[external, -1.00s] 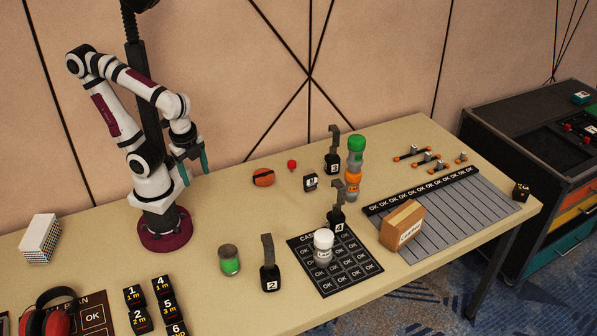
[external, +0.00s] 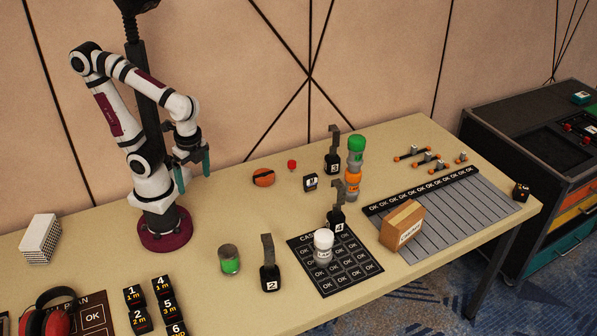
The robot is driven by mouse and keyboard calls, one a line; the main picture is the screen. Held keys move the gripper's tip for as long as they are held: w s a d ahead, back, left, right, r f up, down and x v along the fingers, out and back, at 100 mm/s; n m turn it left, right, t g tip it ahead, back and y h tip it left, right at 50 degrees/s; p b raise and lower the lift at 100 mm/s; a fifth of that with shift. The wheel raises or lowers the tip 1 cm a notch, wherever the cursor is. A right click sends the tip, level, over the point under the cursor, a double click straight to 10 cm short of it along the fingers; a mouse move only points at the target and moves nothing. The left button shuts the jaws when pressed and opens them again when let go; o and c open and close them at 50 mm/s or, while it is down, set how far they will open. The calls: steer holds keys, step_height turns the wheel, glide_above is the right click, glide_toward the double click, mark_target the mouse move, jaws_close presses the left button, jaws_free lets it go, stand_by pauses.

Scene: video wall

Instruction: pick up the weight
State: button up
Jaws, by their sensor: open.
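My gripper (external: 193,172) is open and empty, pointing down above the back left of the table, close to my base. Nothing is between its teal fingers. Several black hooked pieces that look like weights stand upright on the table, to the right of my gripper. I cannot tell which one is the named weight.
A green can (external: 229,260), a white jar (external: 323,245) on the dark OK mat (external: 357,277), an orange round item (external: 263,178) and a red ball (external: 292,164) stand around. A stacked green and orange column (external: 355,165) and a cardboard box (external: 402,225) are further right.

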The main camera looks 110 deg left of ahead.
steer(key=w+d+f+n+g+h, duration=0.2)
steer(key=w+d+f+n+h, duration=0.2)
steer(key=n+h, duration=0.4)
steer(key=w+a+f+n+t+h, duration=0.1)
steer(key=w+a+f+n+t, duration=0.1)
steer(key=n, duration=0.4)
steer(key=w+a+f+n+t+h, duration=0.1)
steer(key=w+a+f+n+t, duration=0.1)
steer(key=w+f+n+t, duration=0.2)
steer(key=w+a+f+n+t+h, duration=0.2)
steer(key=w+f+n+t, duration=0.2)
steer(key=w+n, duration=0.3)
steer(key=shift+a+f+n, duration=0.1)
steer(key=shift+a+n, duration=0.05)
steer(key=shift+n, duration=0.7)
steer(key=shift+a+n, duration=0.15)
steer(key=shift+n, duration=0.7)
glide_toward(270, 274)
steer(key=f, duration=0.1)
steer(key=d+f, duration=0.1)
steer(key=w+d+f, duration=0.1)
steer(key=f, duration=0.1)
steer(key=shift+w+f, duration=0.1)
steer(key=x, duration=0.6)
steer(key=shift+w+d+r, duration=0.1)
steer(key=shift+w+r, duration=0.05)
steer(key=shift+r, duration=0.25)
jaws_close()
